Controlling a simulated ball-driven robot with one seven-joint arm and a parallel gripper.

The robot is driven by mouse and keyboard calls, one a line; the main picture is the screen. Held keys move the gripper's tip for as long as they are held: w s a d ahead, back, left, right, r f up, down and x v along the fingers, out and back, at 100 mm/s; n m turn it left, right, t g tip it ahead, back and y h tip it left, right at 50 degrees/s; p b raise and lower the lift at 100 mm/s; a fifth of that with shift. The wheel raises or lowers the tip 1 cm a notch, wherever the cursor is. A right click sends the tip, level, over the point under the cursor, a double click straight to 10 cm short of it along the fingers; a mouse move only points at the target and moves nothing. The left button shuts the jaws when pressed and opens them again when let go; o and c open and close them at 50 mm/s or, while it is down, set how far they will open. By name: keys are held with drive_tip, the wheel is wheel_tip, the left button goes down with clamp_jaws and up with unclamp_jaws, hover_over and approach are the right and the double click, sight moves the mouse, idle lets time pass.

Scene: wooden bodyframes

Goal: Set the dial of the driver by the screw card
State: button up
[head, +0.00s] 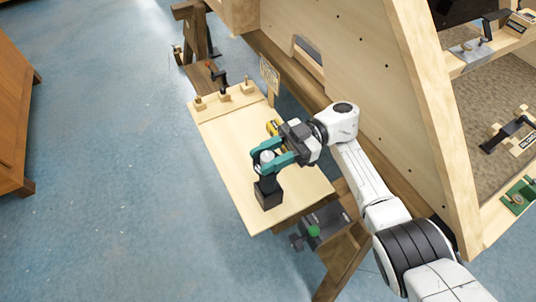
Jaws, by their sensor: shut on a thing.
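The driver (268,194) appears to be the black tool standing upright on its block-shaped base on the pale bench board. My gripper (267,161), with teal fingers, is shut around its grey round top, likely the dial. The fingers cover much of that part, and no dial marks or setting can be read. The screw card (269,76) seems to be the small marked card standing at the far end of the board by the wall. Its writing is too small to read.
A yellow thing (273,128) lies partly hidden behind my gripper. Wooden pegs and a black clamp-like tool (222,82) stand at the board's far end. The wooden wall (345,75) rises close on the right.

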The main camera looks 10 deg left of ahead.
drive_tip(key=o, duration=0.9)
drive_tip(key=shift+o, duration=0.2)
drive_tip(key=b+v, duration=0.9)
drive_tip(key=v, duration=0.2)
